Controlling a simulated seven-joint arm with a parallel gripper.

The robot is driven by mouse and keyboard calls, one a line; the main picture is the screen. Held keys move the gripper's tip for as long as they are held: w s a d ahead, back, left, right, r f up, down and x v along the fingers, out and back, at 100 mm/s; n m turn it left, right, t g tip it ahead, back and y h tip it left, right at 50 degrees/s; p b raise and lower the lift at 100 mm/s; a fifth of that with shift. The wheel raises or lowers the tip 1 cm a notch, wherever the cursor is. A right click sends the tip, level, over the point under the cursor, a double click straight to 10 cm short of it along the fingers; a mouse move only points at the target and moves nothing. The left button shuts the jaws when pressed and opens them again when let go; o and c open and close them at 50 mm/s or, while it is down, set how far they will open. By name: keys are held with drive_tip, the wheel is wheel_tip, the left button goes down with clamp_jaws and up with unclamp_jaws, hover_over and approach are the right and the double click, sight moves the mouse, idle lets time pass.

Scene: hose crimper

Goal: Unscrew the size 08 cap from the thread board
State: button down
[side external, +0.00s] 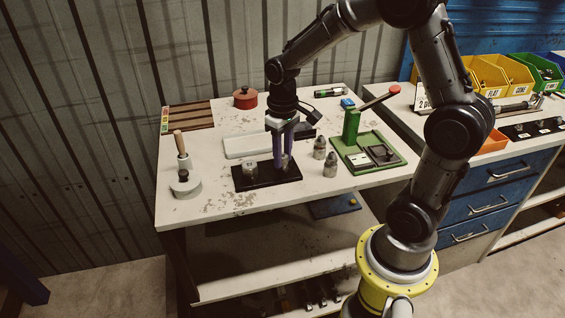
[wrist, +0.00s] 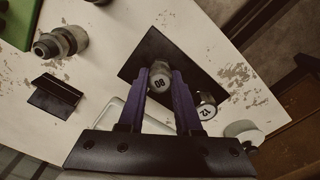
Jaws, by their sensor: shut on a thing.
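The thread board (side external: 267,177) is a black plate lying on the white bench; it also shows in the wrist view (wrist: 136,50). The grey cap marked 08 (wrist: 159,77) is on the board, between my purple fingertips. My gripper (wrist: 161,84) is shut on it, with a finger on either side. In the side view my gripper (side external: 282,162) points straight down at the right part of the board, and its fingers partly hide the cap. A second cap, marked 12 (wrist: 206,110), stands on the board beside it, left of my gripper in the side view (side external: 250,171).
Two grey fittings (side external: 330,165) stand right of the board. A green press (side external: 372,152) with a red-knobbed lever is further right. A wooden-handled tool (side external: 182,160) and round weight (side external: 186,184) stand left. A pale tray (side external: 245,145) lies behind the board.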

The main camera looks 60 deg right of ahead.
sight(283, 156)
drive_tip(key=n, duration=0.8)
drive_tip(key=shift+r, duration=0.15)
drive_tip(key=shift+r, duration=0.1)
drive_tip(key=shift+r, duration=3.85)
drive_tip(key=shift+a, duration=0.1)
